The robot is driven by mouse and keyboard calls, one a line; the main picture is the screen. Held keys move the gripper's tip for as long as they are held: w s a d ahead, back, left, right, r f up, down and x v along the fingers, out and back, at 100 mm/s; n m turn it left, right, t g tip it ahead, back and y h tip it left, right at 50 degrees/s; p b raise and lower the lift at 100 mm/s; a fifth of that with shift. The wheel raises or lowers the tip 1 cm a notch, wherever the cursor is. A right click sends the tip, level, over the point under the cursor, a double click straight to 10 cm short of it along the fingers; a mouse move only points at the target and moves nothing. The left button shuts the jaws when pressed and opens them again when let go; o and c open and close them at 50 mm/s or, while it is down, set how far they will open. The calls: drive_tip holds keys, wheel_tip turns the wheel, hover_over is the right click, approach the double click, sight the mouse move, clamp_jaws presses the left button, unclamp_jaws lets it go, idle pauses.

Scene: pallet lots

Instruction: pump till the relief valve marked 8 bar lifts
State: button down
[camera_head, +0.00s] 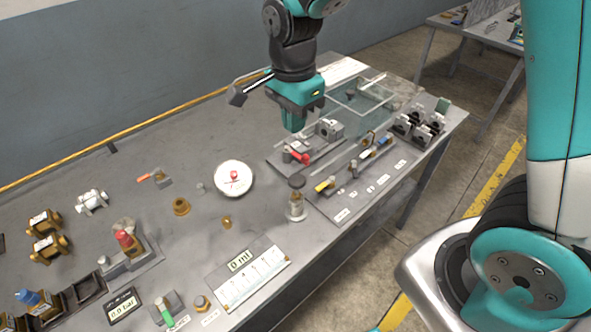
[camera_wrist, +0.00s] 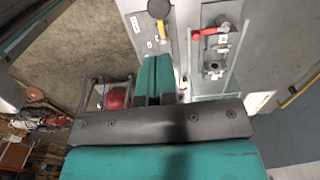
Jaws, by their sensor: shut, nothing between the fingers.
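My gripper (camera_head: 295,122) is shut and empty, pointing down above the far right part of the bench; its teal fingers (camera_wrist: 156,78) are together in the wrist view. A display (camera_head: 122,305) reads 0.0 bar at the front left. Brass fittings with white labels (camera_head: 41,220) stand at the left; their markings are too small to read, so I cannot tell which is 8 bar. A red-capped brass fitting (camera_head: 126,241) stands on a grey block. A clear cylinder with a dark round top (camera_head: 297,203) stands beside the right-hand board. I cannot tell which part is the pump.
A red-handled valve (camera_head: 299,155) lies below my gripper and shows in the wrist view (camera_wrist: 208,33). A clear-walled tray (camera_head: 362,101) stands behind it. The back left bench is clear.

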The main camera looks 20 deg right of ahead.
sight(296, 179)
wheel_tip(296, 179, down, 14)
drive_tip(key=p, duration=0.3)
drive_tip(key=shift+r, duration=0.2)
drive_tip(key=shift+f, duration=0.1)
wheel_tip(296, 179, down, 4)
drive_tip(key=b, duration=0.2)
drive_tip(key=shift+b, duration=0.3)
drive_tip(key=shift+s+r, duration=0.15)
drive_tip(key=shift+r, duration=0.05)
drive_tip(key=shift+r+p, duration=0.5)
drive_tip(key=shift+p, duration=0.1)
wheel_tip(296, 179, up, 13)
drive_tip(key=shift+r, duration=0.2)
idle(1.0)
